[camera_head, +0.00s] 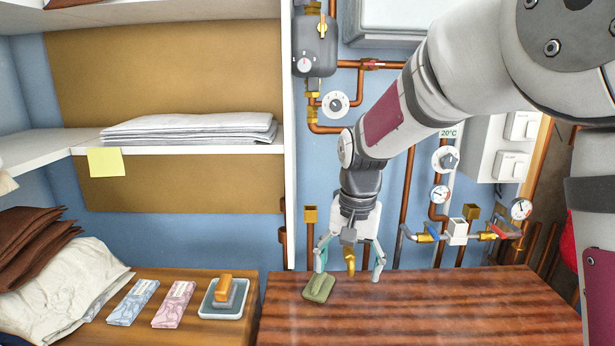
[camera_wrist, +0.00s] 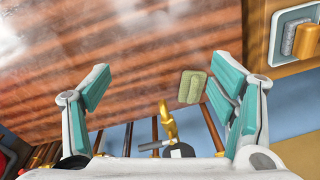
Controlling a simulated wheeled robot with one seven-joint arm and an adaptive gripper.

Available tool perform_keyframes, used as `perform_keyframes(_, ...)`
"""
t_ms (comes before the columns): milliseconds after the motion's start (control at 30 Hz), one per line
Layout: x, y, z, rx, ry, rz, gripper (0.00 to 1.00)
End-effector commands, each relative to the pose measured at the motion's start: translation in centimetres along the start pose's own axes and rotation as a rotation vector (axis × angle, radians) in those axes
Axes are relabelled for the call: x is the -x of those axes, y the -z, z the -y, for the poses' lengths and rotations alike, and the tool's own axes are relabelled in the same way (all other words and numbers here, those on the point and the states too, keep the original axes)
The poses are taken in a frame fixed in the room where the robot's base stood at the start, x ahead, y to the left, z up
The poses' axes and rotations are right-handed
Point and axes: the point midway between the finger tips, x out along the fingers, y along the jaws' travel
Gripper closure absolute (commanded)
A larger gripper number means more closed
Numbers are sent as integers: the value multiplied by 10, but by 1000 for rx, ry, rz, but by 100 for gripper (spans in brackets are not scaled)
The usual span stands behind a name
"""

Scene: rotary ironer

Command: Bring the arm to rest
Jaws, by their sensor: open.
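My gripper (camera_head: 349,262) hangs from my arm over the back part of the reddish wooden top (camera_head: 430,310), pointing down. Its two teal-padded fingers stand wide apart with nothing between them; they also show in the wrist view (camera_wrist: 165,95). A green block (camera_head: 319,287) lies on the wooden top beside the left finger. In the wrist view the green block (camera_wrist: 191,86) shows just inside the right-hand finger; I cannot tell whether they touch. A brass tap (camera_head: 349,260) shows behind the gripper, between the fingers.
Pipes, gauges and valves (camera_head: 458,230) line the wall behind my arm. A white shelf post (camera_head: 289,140) stands left of the gripper. The left counter holds a tray (camera_head: 222,313) with an orange-topped block, two packets and piled cloth. The right part of the wooden top is clear.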

Motion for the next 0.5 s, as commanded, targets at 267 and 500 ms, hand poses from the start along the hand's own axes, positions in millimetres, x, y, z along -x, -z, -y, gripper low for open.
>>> perform_keyframes(267, 92, -60, -64, 81, 46, -76, 22)
perform_keyframes(500, 145, -129, -119, 167, 57, -156, 22)
